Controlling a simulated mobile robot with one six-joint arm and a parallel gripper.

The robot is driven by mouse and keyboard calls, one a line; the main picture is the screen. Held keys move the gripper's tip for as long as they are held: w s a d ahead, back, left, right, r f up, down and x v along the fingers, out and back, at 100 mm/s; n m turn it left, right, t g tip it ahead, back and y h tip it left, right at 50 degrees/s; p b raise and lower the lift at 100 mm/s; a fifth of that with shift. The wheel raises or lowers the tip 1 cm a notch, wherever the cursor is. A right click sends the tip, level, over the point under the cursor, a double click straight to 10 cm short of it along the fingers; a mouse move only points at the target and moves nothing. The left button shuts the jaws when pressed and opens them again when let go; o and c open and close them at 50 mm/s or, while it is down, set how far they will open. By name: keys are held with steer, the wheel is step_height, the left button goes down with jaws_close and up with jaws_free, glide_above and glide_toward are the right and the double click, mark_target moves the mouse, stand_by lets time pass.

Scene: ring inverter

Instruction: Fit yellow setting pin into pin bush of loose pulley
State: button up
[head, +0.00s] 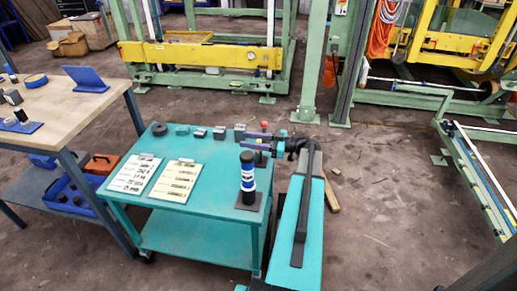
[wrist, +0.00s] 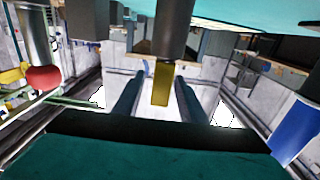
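In the wrist view, which looks upside down, the yellow setting pin (wrist: 162,84) stands out from a dark grey block. The two dark fingers of my gripper (wrist: 158,92) lie on either side of it, with a visible gap at each side. My gripper is open; whether the pin is fully between the fingertips or just beyond them I cannot tell. In the head view my gripper (head: 255,145) is at the right back edge of the teal table, beside the dark block (head: 240,131). The pin is too small to make out there. I cannot pick out the loose pulley or its bush.
A red-topped part (wrist: 43,78) stands close to my gripper. Green and yellow machine frames (head: 200,56) stand behind.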

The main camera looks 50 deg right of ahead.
steer(key=shift+c, duration=0.5)
jaws_close()
steer(key=shift+r, duration=0.1)
step_height(320, 180, up, 10)
steer(key=shift+b, duration=0.3)
steer(key=shift+s, duration=0.1)
stand_by(0.7)
